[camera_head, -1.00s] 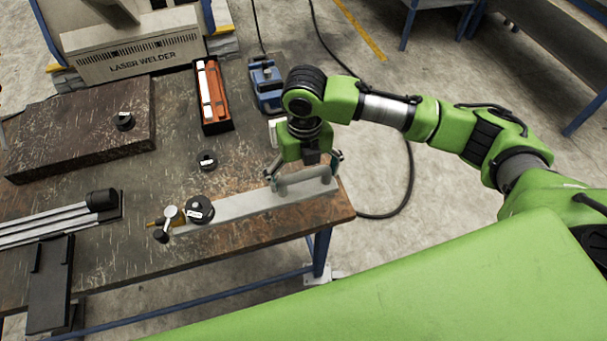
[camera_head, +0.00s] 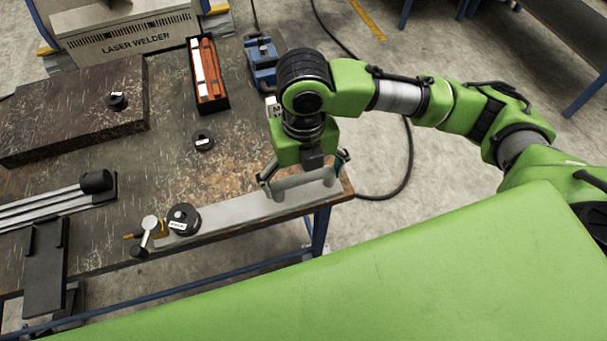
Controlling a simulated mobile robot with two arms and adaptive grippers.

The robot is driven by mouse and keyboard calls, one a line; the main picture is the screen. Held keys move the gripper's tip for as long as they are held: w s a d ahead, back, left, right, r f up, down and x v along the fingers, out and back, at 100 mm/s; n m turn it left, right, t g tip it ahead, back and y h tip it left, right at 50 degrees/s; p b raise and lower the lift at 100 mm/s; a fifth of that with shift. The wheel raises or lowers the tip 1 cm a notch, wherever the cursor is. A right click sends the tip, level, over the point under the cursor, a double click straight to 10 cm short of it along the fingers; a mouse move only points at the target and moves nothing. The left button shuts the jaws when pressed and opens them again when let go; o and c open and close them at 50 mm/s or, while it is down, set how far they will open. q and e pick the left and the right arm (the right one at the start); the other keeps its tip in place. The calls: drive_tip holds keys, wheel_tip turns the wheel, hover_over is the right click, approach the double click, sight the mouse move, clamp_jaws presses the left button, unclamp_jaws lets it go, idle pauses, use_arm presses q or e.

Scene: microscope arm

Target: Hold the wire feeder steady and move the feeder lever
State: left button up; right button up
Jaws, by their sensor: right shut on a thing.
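The wire feeder (camera_head: 240,211) is a long grey bar lying along the front edge of the worktable, with a light grey handle (camera_head: 305,187) on its right end. A black spool (camera_head: 183,218) sits near its left end. Beside the spool is what looks like the feeder lever (camera_head: 149,233), with a pale round top and a dark knob. My right gripper (camera_head: 303,188) points down at the right end and is shut on the handle, one finger at each end of it. My left gripper is not in view.
Metal rods (camera_head: 50,205) and a black bracket (camera_head: 45,270) lie at left.

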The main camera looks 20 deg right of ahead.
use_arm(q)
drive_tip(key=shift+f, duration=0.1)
use_arm(e)
drive_tip(key=shift+w, duration=0.15)
use_arm(q)
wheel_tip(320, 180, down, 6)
drive_tip(key=b, duration=0.6)
use_arm(e)
drive_tip(key=shift+w+d+f, duration=0.6)
drive_tip(key=shift+w+f, duration=1.35)
drive_tip(key=shift+w, duration=0.25)
drive_tip(key=shift+w+d+f, duration=0.6)
drive_tip(key=shift+w+f, duration=1.3)
drive_tip(key=shift+w, duration=0.35)
drive_tip(key=shift+w+d+f, duration=0.6)
drive_tip(key=shift+w+f, duration=1.35)
drive_tip(key=shift+w, duration=0.25)
use_arm(q)
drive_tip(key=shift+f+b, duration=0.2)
drive_tip(key=shift+b, duration=0.1)
use_arm(e)
drive_tip(key=shift+f, duration=0.5)
drive_tip(key=shift+s+d+f, duration=0.1)
drive_tip(key=shift+f, duration=0.05)
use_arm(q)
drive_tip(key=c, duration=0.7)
